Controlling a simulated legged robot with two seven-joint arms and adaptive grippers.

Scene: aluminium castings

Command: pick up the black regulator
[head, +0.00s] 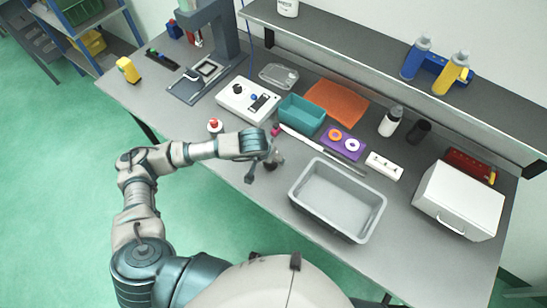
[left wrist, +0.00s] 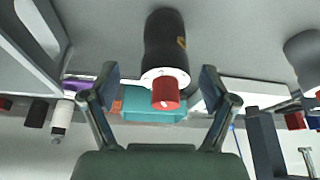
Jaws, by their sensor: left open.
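The black regulator (left wrist: 165,45) is a dark cylinder with a white collar and a red cap. It stands on the table, seen upside down in the left wrist view, in line with the gap between my fingers. In the head view its red cap (head: 276,130) seems to show just past my gripper, which hides much of the body. My left gripper (head: 262,168) is open and empty, low over the table; its spread fingers (left wrist: 160,85) flank the red cap in the wrist view. I cannot tell whether they touch it. My right gripper is in neither view.
A similar greyer cylinder with a red cap (head: 214,126) stands to the left. A teal bin (head: 302,113) lies behind the regulator, and a grey tray (head: 337,198) stands to the right. A white control box (head: 248,100) is behind left.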

